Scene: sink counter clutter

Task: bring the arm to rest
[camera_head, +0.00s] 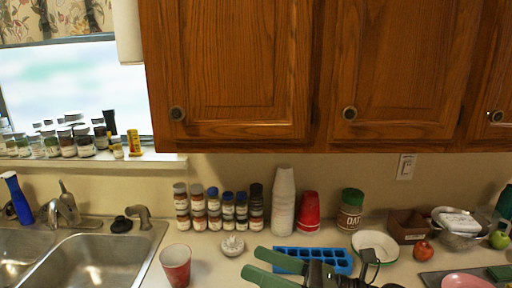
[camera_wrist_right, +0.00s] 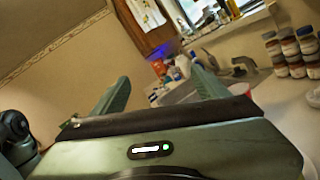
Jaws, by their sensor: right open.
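My right gripper (camera_head: 262,266) shows at the bottom centre of the head view, over the counter in front of the blue tray (camera_head: 312,258). Its two green fingers are spread apart and point left, with nothing between them. In the right wrist view the same open gripper (camera_wrist_right: 158,92) shows its two fingers apart, with the sink area beyond them. My left gripper is not in the head view.
A red cup (camera_head: 176,265) stands left of the gripper, and a small white object (camera_head: 232,245) lies behind it. Spice jars (camera_head: 219,208), stacked white cups (camera_head: 283,200) and a white bowl (camera_head: 376,245) line the counter. The sink (camera_head: 95,262) is at left; wooden cabinets (camera_head: 230,70) hang above.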

